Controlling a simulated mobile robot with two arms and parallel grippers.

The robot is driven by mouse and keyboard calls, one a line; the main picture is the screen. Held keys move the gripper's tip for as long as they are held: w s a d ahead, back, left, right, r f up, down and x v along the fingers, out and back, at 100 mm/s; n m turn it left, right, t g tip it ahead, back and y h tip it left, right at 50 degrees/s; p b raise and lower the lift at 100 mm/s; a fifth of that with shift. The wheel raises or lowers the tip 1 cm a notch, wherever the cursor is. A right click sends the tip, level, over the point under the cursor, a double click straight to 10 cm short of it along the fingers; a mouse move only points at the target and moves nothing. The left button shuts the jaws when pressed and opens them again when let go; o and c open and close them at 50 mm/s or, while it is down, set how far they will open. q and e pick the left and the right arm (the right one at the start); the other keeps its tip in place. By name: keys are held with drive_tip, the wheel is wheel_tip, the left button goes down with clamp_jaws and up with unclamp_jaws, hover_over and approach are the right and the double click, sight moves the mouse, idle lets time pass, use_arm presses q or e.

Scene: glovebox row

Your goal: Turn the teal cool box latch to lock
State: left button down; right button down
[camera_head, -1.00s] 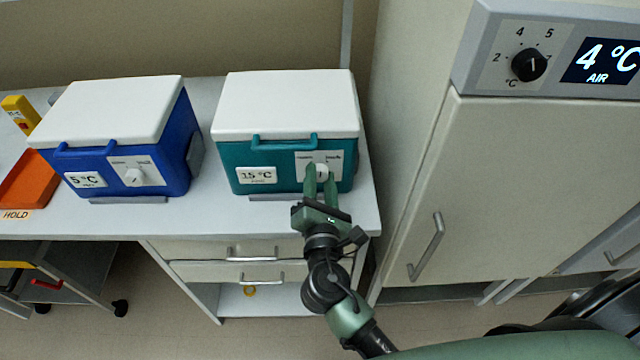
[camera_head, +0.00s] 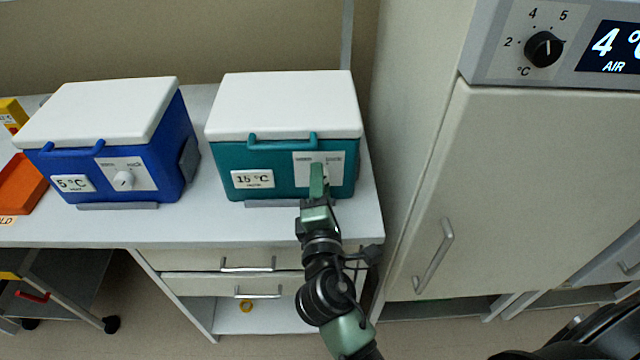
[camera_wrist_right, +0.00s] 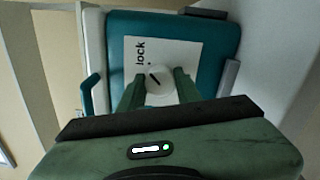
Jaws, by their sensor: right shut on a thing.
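The teal cool box (camera_head: 275,162) with a white lid stands on the bench in the head view, labelled 15 °C. Its white latch panel (camera_head: 334,163) carries a "lock" word at the right. My right gripper (camera_head: 317,175) reaches the panel from the front, fingers one over the other, and hides the latch knob there. In the right wrist view the round white latch knob (camera_wrist_right: 160,94) sits between the two green fingers of my gripper (camera_wrist_right: 157,90), which is shut on it. The knob's dark mark is slanted, one end toward the "lock" side. My left gripper is not in view.
A blue cool box (camera_head: 115,165) labelled 5 °C stands to the left, with an orange tray (camera_head: 20,185) beyond it. A tall cabinet (camera_head: 520,190) with a dial (camera_head: 543,49) rises close on the right. Drawers (camera_head: 215,258) lie below the bench top.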

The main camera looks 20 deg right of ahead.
idle(0.4)
drive_tip(key=c, duration=1)
unclamp_jaws()
drive_tip(key=shift+s, duration=0.1)
drive_tip(key=b+v, duration=0.2)
drive_tip(key=v, duration=0.5)
drive_tip(key=shift+s, duration=0.35)
drive_tip(key=shift+a, duration=0.1)
